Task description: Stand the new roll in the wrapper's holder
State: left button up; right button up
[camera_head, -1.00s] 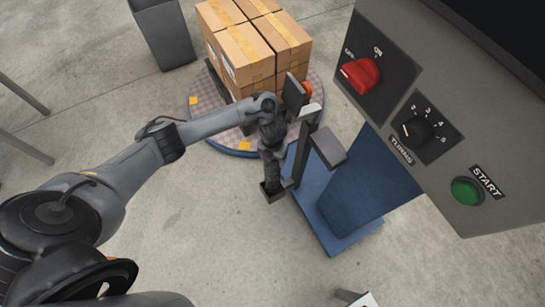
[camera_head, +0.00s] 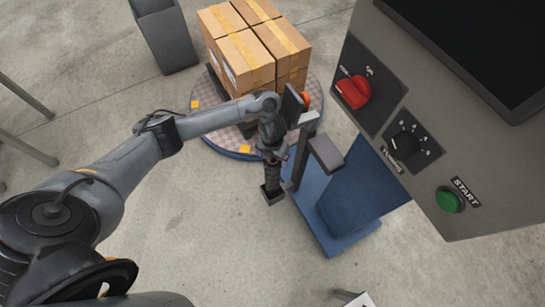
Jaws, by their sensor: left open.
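The wrapper shows as a blue base and column (camera_head: 352,200) with a dark upright mast (camera_head: 299,158) and a grey block (camera_head: 325,151) on it. My left gripper (camera_head: 275,155) is open, seen from above, just left of the mast. I cannot tell whether it touches the mast. The roll holder cannot be made out clearly among the dark parts around the gripper and mast. I cannot make out a roll in the gripper or on the wrapper. My right gripper is not in view.
Stacked cartons (camera_head: 250,45) stand on a round turntable (camera_head: 222,140) behind the gripper. A grey bin (camera_head: 165,38) is at the back left. A control panel (camera_head: 425,120) with a red switch, a black dial and a green START button fills the right.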

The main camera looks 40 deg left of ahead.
pick_arm(q)
notch_tip(320, 180, up, 8)
jog(key=p, duration=0.4)
jog(key=shift+f, duration=0.2)
jog(key=shift+f, duration=0.1)
